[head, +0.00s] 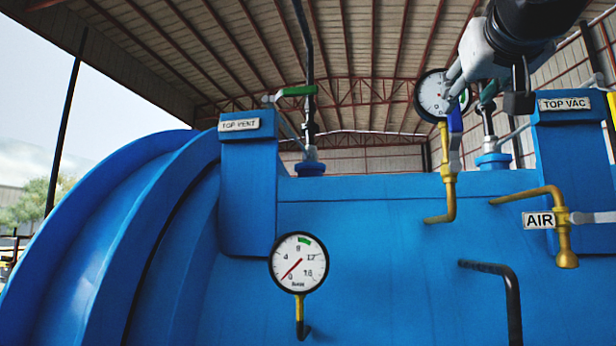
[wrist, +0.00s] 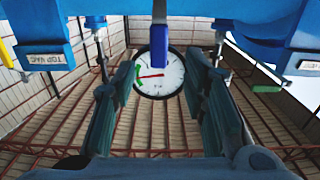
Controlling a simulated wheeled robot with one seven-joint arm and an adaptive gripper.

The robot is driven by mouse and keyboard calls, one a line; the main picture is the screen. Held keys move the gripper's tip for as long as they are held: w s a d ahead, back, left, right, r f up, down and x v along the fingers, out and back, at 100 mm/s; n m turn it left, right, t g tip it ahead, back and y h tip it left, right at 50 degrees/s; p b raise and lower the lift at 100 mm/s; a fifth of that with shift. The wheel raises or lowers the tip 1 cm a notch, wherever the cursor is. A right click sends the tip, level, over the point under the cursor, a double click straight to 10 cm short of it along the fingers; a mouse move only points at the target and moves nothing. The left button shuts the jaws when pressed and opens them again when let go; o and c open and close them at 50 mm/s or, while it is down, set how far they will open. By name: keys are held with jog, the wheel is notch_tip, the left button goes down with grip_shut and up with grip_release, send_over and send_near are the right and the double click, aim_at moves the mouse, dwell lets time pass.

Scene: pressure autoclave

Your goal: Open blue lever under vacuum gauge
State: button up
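The vacuum gauge (head: 432,95) is a round white dial with a black rim at the upper right of the head view, on a brass pipe. The blue lever (head: 455,119) stands upright just below it on the valve. In the wrist view, which looks upside down, the lever (wrist: 159,50) points at the gauge (wrist: 152,76) and overlaps its edge. My gripper (head: 458,82) is beside the gauge, just above the lever. In the wrist view my gripper (wrist: 163,75) is open, with one finger on each side of the lever and visible gaps to both.
A big blue vessel (head: 380,235) fills the lower scene. The TOP VAC post (head: 566,135) stands right of the gauge. The AIR valve (head: 563,225) and a lower gauge (head: 299,263) stick out in front. A green lever (head: 298,91) is by the TOP VENT post (head: 248,180).

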jog(key=shift+v, duration=1.45)
